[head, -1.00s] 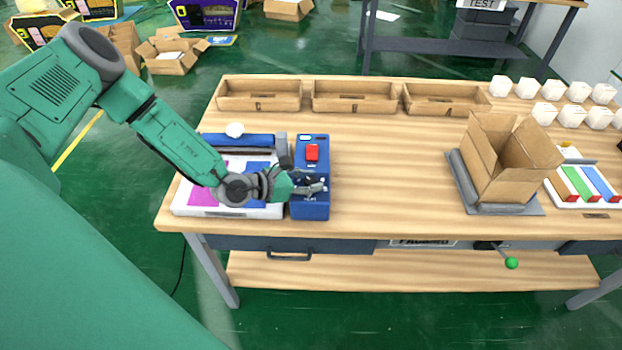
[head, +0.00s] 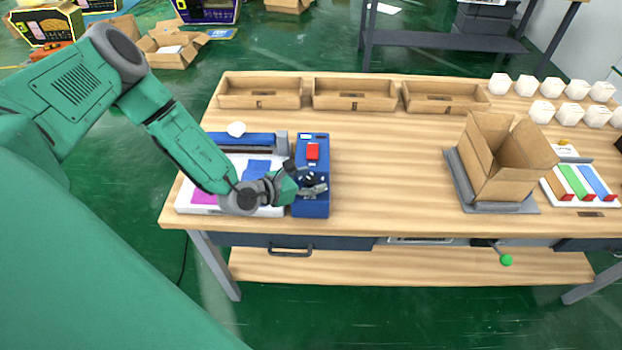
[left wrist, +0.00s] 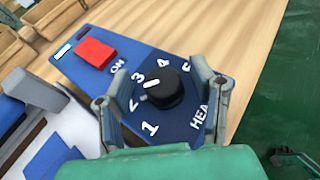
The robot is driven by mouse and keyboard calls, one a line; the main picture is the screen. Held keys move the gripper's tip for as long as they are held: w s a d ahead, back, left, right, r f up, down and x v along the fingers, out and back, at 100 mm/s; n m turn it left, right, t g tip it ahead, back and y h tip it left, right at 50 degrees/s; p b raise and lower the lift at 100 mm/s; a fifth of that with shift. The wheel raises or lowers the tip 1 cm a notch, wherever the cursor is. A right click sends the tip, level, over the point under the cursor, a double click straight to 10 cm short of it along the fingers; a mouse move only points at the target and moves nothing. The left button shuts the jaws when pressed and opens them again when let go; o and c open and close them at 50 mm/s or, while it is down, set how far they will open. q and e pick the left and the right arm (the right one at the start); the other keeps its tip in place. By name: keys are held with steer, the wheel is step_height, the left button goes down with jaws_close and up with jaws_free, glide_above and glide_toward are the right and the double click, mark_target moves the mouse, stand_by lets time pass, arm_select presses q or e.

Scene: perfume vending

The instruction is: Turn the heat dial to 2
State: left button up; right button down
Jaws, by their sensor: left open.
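The blue heat device (head: 311,148) stands on the table, with a red switch (head: 312,152) on its top. Its black heat dial (left wrist: 165,90) shows in the left wrist view, ringed by white numbers 1 to 5. The white pointer mark faces the gap between 2 and 3, seemingly closer to 3. My left gripper (left wrist: 157,95) is open, with one finger on each side of the dial. I cannot tell whether a finger touches it. In the head view my left gripper (head: 311,184) is over the device's front end and mostly hides the dial.
A white-based sealing unit (head: 238,210) sits left of the device, under my left arm. Three wooden trays (head: 353,104) line the back. A cardboard box (head: 497,182) stands on a grey base (head: 457,175) at right. The table middle is clear.

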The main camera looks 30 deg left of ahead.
arm_select(q)
steer(key=v, duration=1.1)
steer(key=shift+s+a, duration=0.15)
steer(key=shift+s, duration=0.25)
steer(key=shift+r, duration=0.1)
